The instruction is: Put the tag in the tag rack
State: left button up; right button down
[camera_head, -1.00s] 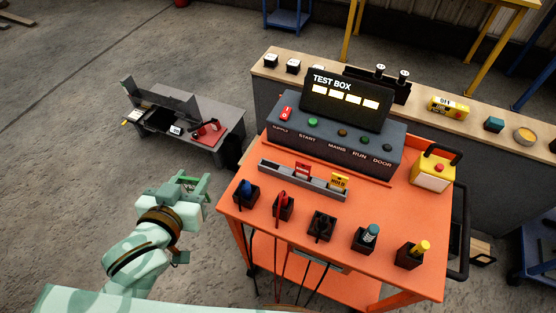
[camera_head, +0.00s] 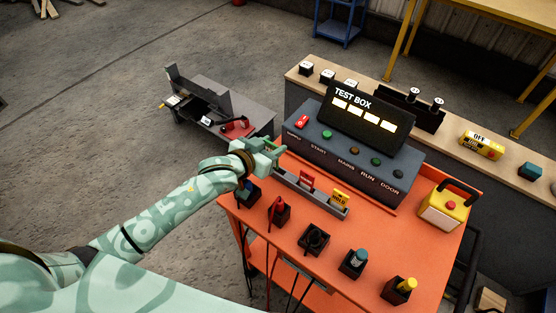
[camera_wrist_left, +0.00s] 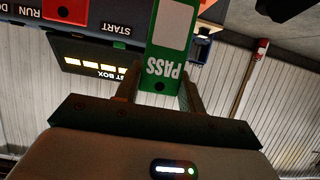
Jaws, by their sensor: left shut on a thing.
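The green PASS tag (camera_wrist_left: 170,50) is between the fingers of my left gripper (camera_wrist_left: 160,92), upside down in the left wrist view. In the head view my left gripper (camera_head: 272,148) is shut on it, above the left end of the tag rack, and little of the tag shows. The tag rack (camera_head: 322,204) is a long grey holder on the orange cart. A red tag (camera_head: 306,181) and a yellow HOLD tag (camera_head: 341,196) stand in it. Its left end is close below my gripper; contact cannot be told. My right gripper is not in view.
The dark test box (camera_head: 345,148) stands behind the rack. Several black sockets line the cart's front, including one with a red plug (camera_head: 278,211). A yellow box with a red button (camera_head: 443,205) is at the right. A grey side table (camera_head: 258,122) stands behind left.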

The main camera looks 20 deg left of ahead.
pick_arm(q)
jog(key=f, duration=0.1)
jog(key=d+f+b, duration=0.1)
jog(key=f, duration=0.1)
jog(key=w+f+b, duration=0.1)
jog(key=f, duration=0.1)
jog(key=shift+d, duration=0.2)
jog(key=shift+f, duration=0.15)
jog(key=shift+f, duration=0.15)
jog(key=o, duration=0.9)
jog(key=shift+o, duration=0.2)
